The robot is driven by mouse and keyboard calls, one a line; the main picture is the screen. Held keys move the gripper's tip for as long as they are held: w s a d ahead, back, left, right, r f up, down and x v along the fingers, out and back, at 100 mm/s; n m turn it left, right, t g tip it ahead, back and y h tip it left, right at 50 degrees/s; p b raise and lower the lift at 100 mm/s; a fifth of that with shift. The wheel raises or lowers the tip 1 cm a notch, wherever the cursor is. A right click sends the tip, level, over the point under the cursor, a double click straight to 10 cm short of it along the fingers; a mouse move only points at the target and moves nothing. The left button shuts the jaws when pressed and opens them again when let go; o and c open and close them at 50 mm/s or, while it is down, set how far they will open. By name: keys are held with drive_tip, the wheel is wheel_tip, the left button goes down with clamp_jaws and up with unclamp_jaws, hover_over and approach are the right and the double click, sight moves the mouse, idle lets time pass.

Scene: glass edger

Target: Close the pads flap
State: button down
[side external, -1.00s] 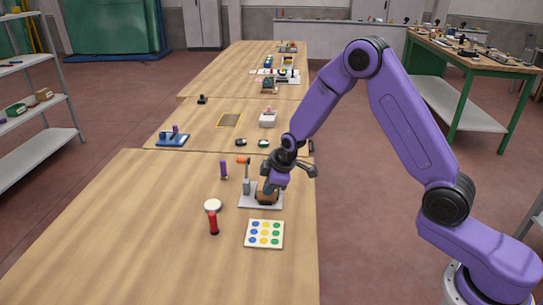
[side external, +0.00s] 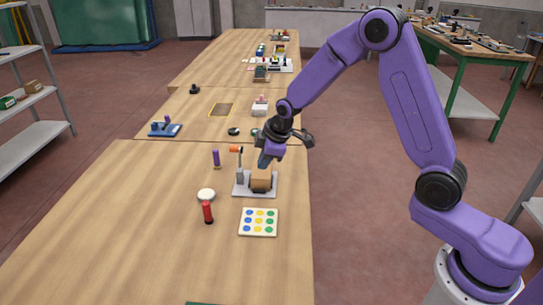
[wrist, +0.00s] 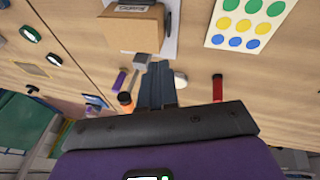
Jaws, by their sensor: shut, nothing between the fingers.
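A brown box-like unit (side external: 261,181) stands on a pale grey base plate (side external: 241,190) near the table's right edge. A white card (side external: 245,231) with coloured round pads lies flat in front. My gripper (side external: 263,165) is shut and empty, just above the box; its fingers (wrist: 158,85) point down together.
A blue fixture (side external: 165,129) and dark round pieces (side external: 234,131) lie farther back. The table's left front is clear.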

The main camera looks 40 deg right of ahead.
drive_tip(key=s+a+r+g, duration=0.15)
drive_tip(key=s+r, duration=0.25)
drive_tip(key=s, duration=0.6)
drive_tip(key=s+a+r+g, duration=0.1)
drive_tip(key=s+a+r, duration=0.25)
drive_tip(key=s, duration=0.75)
drive_tip(key=s+d+g, duration=0.1)
drive_tip(key=s+d, duration=0.2)
drive_tip(key=s, duration=0.6)
drive_tip(key=s+d+r+n+g, duration=0.1)
drive_tip(key=s+d, duration=0.2)
drive_tip(key=s, duration=0.5)
drive_tip(key=shift+s+d+r+n, duration=0.25)
drive_tip(key=shift+s+n, duration=0.05)
drive_tip(key=shift+s, duration=0.05)
